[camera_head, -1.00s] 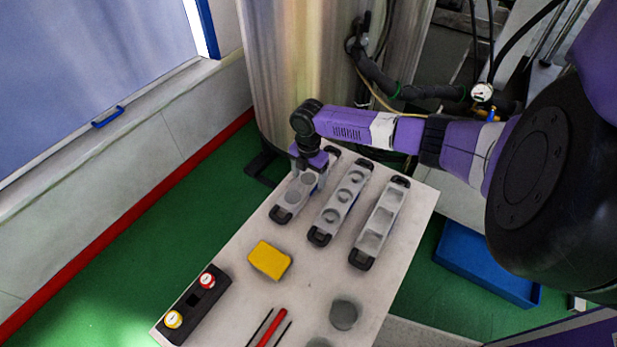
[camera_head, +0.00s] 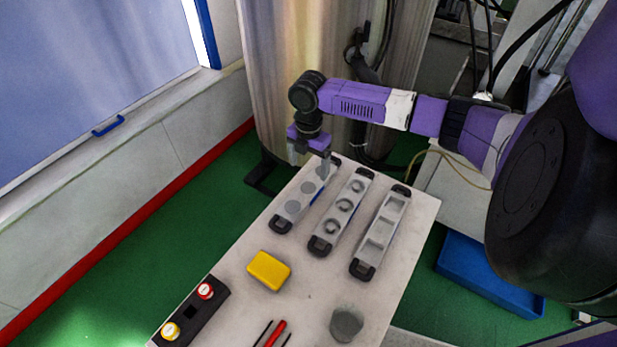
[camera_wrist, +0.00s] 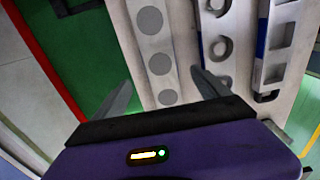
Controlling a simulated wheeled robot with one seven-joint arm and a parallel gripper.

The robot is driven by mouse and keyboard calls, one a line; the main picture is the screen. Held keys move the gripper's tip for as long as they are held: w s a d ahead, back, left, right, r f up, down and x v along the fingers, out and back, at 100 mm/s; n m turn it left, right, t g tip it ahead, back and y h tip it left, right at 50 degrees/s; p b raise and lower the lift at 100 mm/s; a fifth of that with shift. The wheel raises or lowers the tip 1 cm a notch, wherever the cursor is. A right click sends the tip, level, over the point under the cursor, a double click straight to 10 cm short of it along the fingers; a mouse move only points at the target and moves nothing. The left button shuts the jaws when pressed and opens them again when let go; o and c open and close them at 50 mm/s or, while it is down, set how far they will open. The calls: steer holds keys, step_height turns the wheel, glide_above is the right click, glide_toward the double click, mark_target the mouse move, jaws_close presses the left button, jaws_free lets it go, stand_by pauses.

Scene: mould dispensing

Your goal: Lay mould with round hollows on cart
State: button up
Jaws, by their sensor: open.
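Three long grey moulds with black end grips lie side by side on the light cart top (camera_head: 310,288). The left mould (camera_head: 299,196) has flat-looking round hollows; it also shows in the wrist view (camera_wrist: 150,42). The middle mould (camera_head: 342,211) has round, ring-like hollows. The right mould (camera_head: 381,230) has square hollows. My gripper (camera_head: 322,160) is at the far end of the left mould, pointing down. In the wrist view my gripper (camera_wrist: 162,90) is open, its fingers spread to either side of that mould's line. The near end of that mould is hidden there by the gripper body.
On the cart's near part are a yellow block (camera_head: 269,270), a black button box (camera_head: 190,312), a grey round piece (camera_head: 346,323) and a red tool (camera_head: 272,333). A large metal tank (camera_head: 290,80) stands close behind. A blue tray (camera_head: 485,277) lies on the floor at right.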

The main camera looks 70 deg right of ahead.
step_height(320, 180, up, 2)
steer(key=shift+r, duration=0.1)
stand_by(0.7)
